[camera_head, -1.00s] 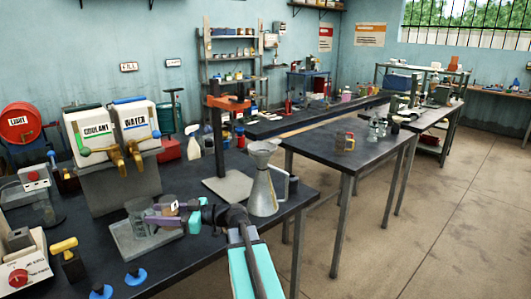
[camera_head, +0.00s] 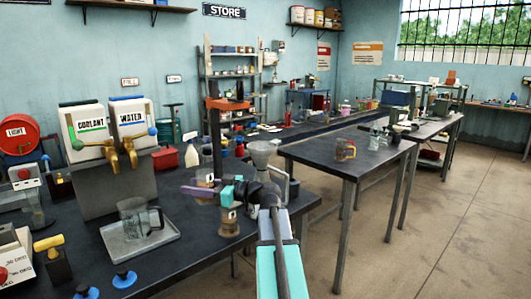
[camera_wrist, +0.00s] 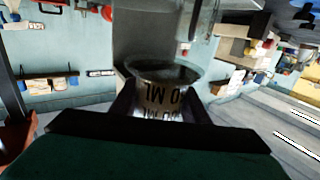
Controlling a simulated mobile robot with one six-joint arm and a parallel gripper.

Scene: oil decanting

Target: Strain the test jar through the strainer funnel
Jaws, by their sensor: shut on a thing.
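My gripper (camera_head: 203,190), with purple fingers, is shut on the test jar (camera_head: 204,178), a small clear jar with brownish contents. It is held in the air to the right of the tray. In the wrist view the jar (camera_wrist: 165,95) shows its round rim and "ML" marks between the fingers. The grey metal strainer funnel (camera_head: 262,154) stands right of my gripper, its lower part hidden behind my arm. I cannot see any liquid leaving the jar.
A glass mug (camera_head: 132,222) stands on a metal tray (camera_head: 172,236). Coolant (camera_head: 85,133) and water (camera_head: 132,122) dispensers stand behind it. A brownish labelled jar (camera_head: 229,224) shows below my wrist. An orange-topped stand (camera_head: 228,104) rises behind my gripper.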

